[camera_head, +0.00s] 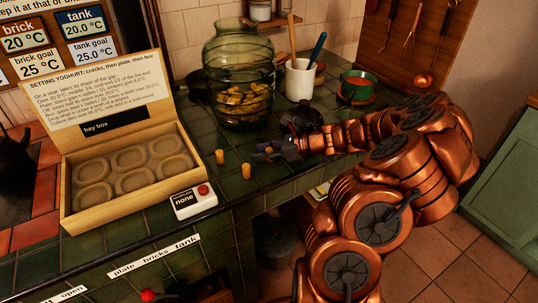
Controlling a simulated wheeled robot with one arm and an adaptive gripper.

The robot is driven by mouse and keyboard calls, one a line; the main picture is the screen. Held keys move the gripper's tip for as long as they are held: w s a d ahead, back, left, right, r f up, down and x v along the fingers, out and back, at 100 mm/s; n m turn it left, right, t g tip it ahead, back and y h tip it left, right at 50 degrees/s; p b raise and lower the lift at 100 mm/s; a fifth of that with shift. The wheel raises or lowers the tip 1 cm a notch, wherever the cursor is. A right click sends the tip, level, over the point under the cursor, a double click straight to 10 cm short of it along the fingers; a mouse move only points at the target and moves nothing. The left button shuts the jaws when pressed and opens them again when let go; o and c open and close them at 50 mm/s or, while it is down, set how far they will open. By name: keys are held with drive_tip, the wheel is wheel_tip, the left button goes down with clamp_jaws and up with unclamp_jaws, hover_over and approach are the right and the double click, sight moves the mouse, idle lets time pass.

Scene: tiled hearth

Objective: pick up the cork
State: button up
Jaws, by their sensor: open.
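Two small tan cylinders that look like corks stand on the green tiled counter, in front of the glass jar. One cork (219,157) is further back and left. The other cork (246,171) is nearer the counter's front edge. My gripper (262,153) reaches in from the right, low over the counter, with its dark fingers pointing left. It is open, with its tips just to the right of the corks. Nothing shows between the fingers, though they are small here. I cannot tell its exact height above the tiles.
A hay box (70,222) with round hollows stands left. A white device (194,201) with a red button sits near the front edge. A big glass jar (237,75), a white crock (299,79) with utensils and a green pot (357,88) stand behind.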

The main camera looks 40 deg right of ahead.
drive_tip(key=shift+c, duration=0.2)
drive_tip(key=c, duration=0.5)
drive_tip(key=shift+r, duration=0.1)
drive_tip(key=shift+r, duration=0.55)
wheel_tip(320, 180, up, 2)
drive_tip(key=shift+r, duration=0.2)
drive_tip(key=s+d, duration=0.1)
drive_tip(key=s, duration=0.4)
drive_tip(key=s+d+r+b, duration=0.1)
drive_tip(key=s, duration=0.4)
drive_tip(key=s+d+b, duration=0.1)
drive_tip(key=s, duration=0.4)
drive_tip(key=shift+s+r, duration=0.15)
drive_tip(key=shift+s, duration=0.2)
